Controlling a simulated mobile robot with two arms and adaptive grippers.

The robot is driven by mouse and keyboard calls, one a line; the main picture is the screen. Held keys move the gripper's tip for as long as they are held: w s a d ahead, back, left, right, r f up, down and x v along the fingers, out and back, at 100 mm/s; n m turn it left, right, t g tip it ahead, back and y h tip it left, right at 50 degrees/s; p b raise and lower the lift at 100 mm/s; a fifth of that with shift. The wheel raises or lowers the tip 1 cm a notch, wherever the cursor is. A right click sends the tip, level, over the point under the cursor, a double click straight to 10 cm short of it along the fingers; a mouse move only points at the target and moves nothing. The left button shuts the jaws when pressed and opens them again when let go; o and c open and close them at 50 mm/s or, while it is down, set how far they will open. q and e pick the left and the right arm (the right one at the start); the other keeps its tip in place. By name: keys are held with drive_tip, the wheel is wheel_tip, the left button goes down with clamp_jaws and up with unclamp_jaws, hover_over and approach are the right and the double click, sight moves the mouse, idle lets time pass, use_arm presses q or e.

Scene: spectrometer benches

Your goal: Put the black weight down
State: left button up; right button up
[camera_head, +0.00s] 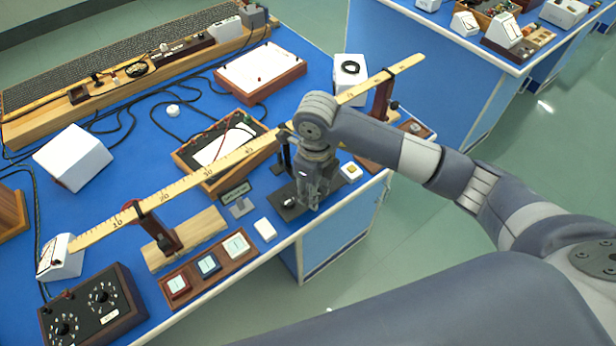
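My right gripper (312,198) points down over the front edge of the blue bench, at the middle of a long yellow ruler beam (180,192). A small dark rounded object (289,202), possibly the black weight, sits on a dark base plate (277,197) just left of the fingers. I cannot tell whether the fingers touch it. The finger gap is too small and dark to show whether the gripper is open or shut, or holds anything. The beam's clamps stand at left (158,228) and right (382,97). My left gripper is not in view.
A wooden tray with three coloured square blocks (208,266) lies at the front edge, beside a black dial box (95,308). A white block (265,229) and a small white box with a yellow top (350,172) flank the base plate. Wires cross the bench behind.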

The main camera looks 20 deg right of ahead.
drive_tip(key=w, duration=0.4)
drive_tip(key=shift+d+p, duration=0.1)
drive_tip(key=shift+p, duration=0.3)
drive_tip(key=shift+w+d+f, duration=0.1)
drive_tip(key=shift+w+f, duration=0.05)
drive_tip(key=shift+w, duration=0.3)
drive_tip(key=shift+w+f+p, duration=0.1)
drive_tip(key=shift+f+p, duration=0.15)
drive_tip(key=shift+p, duration=0.2)
wheel_tip(320, 180, down, 2)
drive_tip(key=shift+f+p, duration=0.2)
drive_tip(key=shift+p, duration=0.35)
drive_tip(key=shift+f, duration=0.3)
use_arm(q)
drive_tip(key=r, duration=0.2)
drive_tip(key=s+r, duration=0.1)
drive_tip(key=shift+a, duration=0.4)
use_arm(e)
drive_tip(key=shift+f, duration=0.1)
